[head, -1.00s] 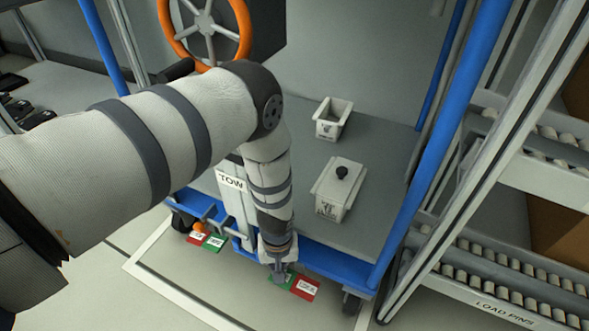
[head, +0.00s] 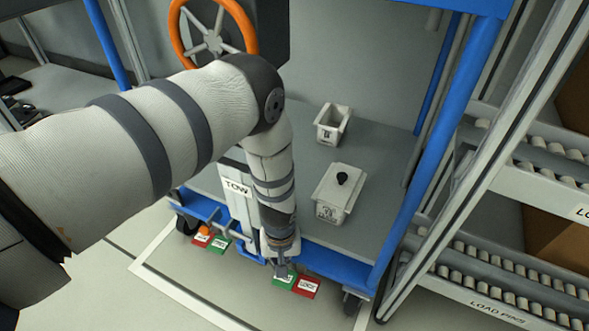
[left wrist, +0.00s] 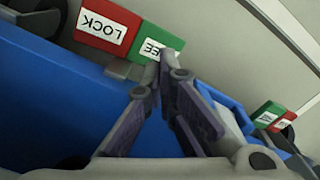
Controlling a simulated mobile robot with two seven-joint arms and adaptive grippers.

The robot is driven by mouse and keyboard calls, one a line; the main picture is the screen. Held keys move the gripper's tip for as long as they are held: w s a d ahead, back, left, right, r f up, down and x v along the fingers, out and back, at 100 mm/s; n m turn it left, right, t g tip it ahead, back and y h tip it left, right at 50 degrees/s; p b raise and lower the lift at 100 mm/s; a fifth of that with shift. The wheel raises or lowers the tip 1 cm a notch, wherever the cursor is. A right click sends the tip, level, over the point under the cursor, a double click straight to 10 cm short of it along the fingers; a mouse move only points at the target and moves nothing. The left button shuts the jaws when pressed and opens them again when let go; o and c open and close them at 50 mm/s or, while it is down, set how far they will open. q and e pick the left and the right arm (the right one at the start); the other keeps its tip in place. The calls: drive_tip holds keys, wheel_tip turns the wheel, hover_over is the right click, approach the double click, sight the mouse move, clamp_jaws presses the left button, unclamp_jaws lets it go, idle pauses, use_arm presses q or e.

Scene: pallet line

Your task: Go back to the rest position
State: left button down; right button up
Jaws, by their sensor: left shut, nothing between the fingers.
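My left arm comes in from the left and reaches down to the front of the blue cart. My left gripper (head: 281,271) is shut and empty, at the green FREE pedal (head: 285,281). The red LOCK pedal (head: 308,288) sits right beside it. In the left wrist view the shut fingertips (left wrist: 160,72) overlap the edge of the green pedal (left wrist: 158,42), with the red pedal (left wrist: 108,26) to its left. I cannot tell whether the fingers touch the pedal. My right gripper is not in view.
The cart deck (head: 285,190) carries an open bin (head: 333,124) and a lidded box with a black knob (head: 338,194). A TOW plate (head: 237,188) and another red-green pedal pair (head: 210,240) are at left. An orange handwheel (head: 213,30) stands behind; roller racks (head: 500,290) are at right.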

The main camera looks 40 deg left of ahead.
use_arm(q)
wheel_tip(320, 180, up, 3)
drive_tip(key=shift+f+p, duration=0.1)
drive_tip(key=shift+p, duration=0.6)
